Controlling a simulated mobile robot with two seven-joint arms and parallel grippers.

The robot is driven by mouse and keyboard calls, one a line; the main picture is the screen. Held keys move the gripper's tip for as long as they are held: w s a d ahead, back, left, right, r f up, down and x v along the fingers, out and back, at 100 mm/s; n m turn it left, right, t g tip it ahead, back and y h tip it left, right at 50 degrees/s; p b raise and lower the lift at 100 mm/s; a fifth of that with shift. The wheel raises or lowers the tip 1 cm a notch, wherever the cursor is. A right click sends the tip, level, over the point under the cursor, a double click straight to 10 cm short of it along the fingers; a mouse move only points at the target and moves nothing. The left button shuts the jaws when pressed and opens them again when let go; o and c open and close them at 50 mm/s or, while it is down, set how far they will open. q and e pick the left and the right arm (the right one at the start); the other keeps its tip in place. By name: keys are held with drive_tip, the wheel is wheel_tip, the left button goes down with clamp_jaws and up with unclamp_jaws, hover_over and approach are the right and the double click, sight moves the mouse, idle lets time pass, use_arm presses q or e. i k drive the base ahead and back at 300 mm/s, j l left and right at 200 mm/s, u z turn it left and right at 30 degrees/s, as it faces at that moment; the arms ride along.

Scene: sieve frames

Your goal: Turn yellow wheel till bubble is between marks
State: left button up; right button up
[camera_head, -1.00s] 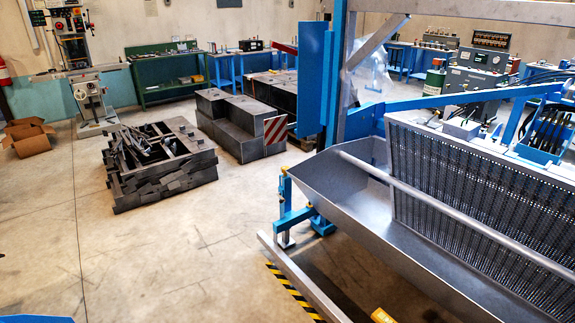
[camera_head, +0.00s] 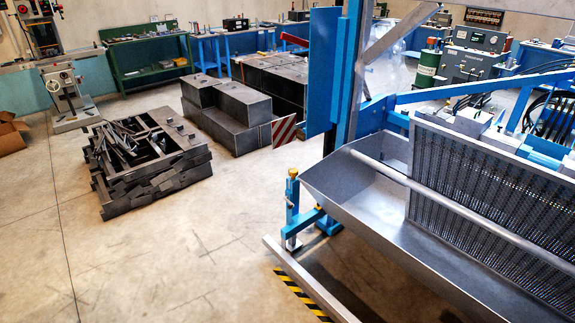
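Neither of my grippers is in view. A blue levelling foot (camera_head: 293,217) stands at the near left corner of the machine frame. It has a small yellow-brown cap (camera_head: 292,173) on its post, which may be the yellow wheel, but it is too small to tell. No bubble or marks can be made out.
The machine's grey metal trough (camera_head: 370,205) and perforated screen (camera_head: 490,195) fill the right side. A grey rail (camera_head: 310,280) with black-yellow striping (camera_head: 300,294) lies low along the floor. Stacked dark metal blocks (camera_head: 150,165) stand left. The floor (camera_head: 170,265) at front left is clear.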

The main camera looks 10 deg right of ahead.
sight(293, 172)
drive_tip(key=i+j+z, duration=0.2)
drive_tip(key=i+j, duration=1.8)
drive_tip(key=i, duration=0.65)
drive_tip(key=l+z, duration=0.05)
